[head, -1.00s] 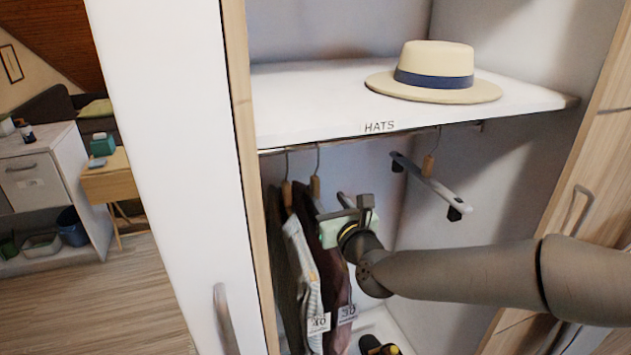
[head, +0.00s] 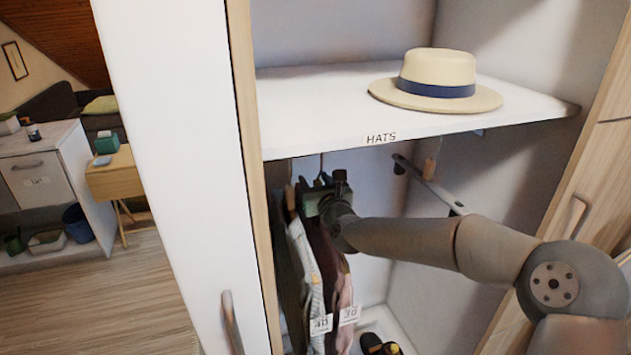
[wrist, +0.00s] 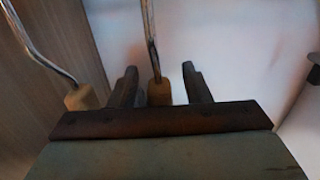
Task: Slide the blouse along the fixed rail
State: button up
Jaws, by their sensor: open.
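Several garments hang at the left of the wardrobe bay in the head view: a dark one, a striped one (head: 303,265), a dark maroon one (head: 322,245) and a pinkish one (head: 345,298). I cannot tell for sure which is the blouse. My gripper (head: 324,186) is open at the tops of the hangers, hiding part of them. In the wrist view, its two fingers (wrist: 160,88) stand on either side of a hanger's wooden neck (wrist: 158,93), with a gap on each side. A second hanger neck (wrist: 79,97) is outside the left finger.
A shelf marked HATS (head: 300,105) is close above my gripper and holds a straw hat (head: 438,72). An empty hanger (head: 430,172) hangs to the right, beside a grey bar (head: 432,185). The white left panel (head: 170,150) stands near the garments. Dark shoes (head: 378,345) lie below.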

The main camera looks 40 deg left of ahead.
grip_shut()
jog(key=w+d+b, duration=0.3)
jog(key=w+d, duration=0.1)
jog(key=w, duration=0.3)
jog(key=shift+d+r+b, duration=0.15)
jog(key=shift+d+b, duration=0.15)
jog(key=shift+b, duration=0.05)
dwell(0.8)
jog(key=shift+w, duration=0.1)
jog(key=shift+b, duration=0.7)
dwell(0.4)
dwell(0.9)
grip_release()
